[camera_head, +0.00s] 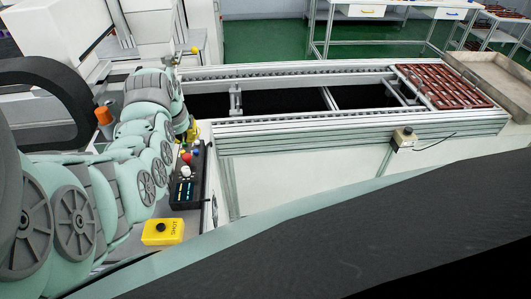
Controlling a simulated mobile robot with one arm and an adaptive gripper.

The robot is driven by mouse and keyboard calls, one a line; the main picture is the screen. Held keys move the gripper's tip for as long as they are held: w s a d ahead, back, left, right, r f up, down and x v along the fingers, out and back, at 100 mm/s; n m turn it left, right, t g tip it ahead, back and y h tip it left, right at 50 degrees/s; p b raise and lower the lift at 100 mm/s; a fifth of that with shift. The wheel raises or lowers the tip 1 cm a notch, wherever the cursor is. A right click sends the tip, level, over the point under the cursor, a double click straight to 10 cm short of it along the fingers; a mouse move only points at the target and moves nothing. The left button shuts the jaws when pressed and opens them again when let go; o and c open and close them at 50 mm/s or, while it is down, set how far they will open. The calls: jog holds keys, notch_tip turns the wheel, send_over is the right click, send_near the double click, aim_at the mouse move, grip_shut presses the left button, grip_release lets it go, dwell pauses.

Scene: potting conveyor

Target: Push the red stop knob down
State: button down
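A small red knob (186,157) sits on the black control panel (180,203), just right of my arm. Small green and yellow buttons lie close behind it, and a round white button (186,171) is in front of it. My arm reaches in from the left and partly covers the panel's left side.
A yellow box (163,232) with a black button stands in front of the panel. The long conveyor frame (340,127) runs to the right, with a reddish-brown tray (445,85) at its far end. A small box (404,137) with a cable is on its side. White machinery stands behind my arm.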

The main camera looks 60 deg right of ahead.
aim_at(190, 155)
jog(key=shift+p+x, duration=0.3)
jog(key=shift+x, duration=0.6)
jog(key=shift+s+f+p, duration=0.1)
jog(key=shift+f+p, duration=0.2)
jog(key=shift+f, duration=1.6)
jog(key=shift+f, duration=0.1)
